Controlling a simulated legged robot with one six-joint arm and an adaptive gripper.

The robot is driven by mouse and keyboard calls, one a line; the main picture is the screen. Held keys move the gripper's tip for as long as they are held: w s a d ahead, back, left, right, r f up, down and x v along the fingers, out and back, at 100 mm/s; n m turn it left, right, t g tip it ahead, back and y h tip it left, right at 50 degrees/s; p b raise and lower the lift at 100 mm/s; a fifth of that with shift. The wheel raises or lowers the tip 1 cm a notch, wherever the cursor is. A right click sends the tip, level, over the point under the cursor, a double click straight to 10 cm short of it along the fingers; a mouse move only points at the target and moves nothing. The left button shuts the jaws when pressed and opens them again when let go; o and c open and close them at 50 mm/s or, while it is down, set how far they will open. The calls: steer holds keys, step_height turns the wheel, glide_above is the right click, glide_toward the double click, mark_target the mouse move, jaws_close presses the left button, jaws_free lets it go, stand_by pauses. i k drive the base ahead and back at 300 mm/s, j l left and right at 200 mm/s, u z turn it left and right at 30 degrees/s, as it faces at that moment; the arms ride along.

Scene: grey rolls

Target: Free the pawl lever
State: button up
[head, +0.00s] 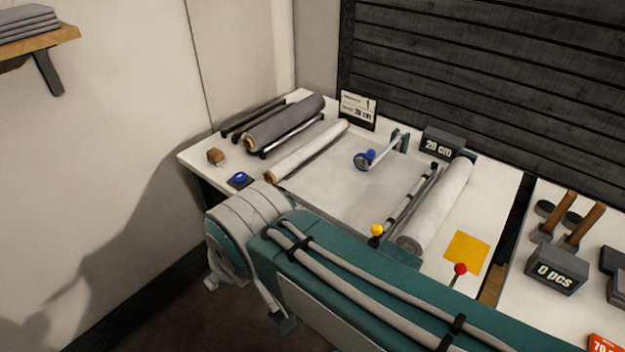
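Two knobbed levers show in the head view: one with a yellow knob (376,230) at the near end of the dark slotted bar, and one with a red knob (460,268) near the yellow square. I cannot tell from their looks which one is the pawl lever. A pale fabric roll (437,205) lies beside the yellow-knobbed lever, with fabric spread to its left. A blue-handled crank (366,159) stands at the far side of the fabric. My arm crosses the foreground and hides the near table edge and the red lever's base.
A "20 cm" display (442,143) stands behind the pale roll. A second table with a "0 pcs" display (556,269) is at right.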

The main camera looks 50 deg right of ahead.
mark_target(460, 268)
steer(key=i+j+z, duration=0.1)
steer(key=z, duration=0.3)
steer(key=i+j+z, duration=0.1)
steer(key=z, duration=0.25)
steer(key=i+j+z, duration=0.1)
steer(key=z, duration=1.6)
steer(key=l+z, duration=0.5)
steer(key=i, duration=0.05)
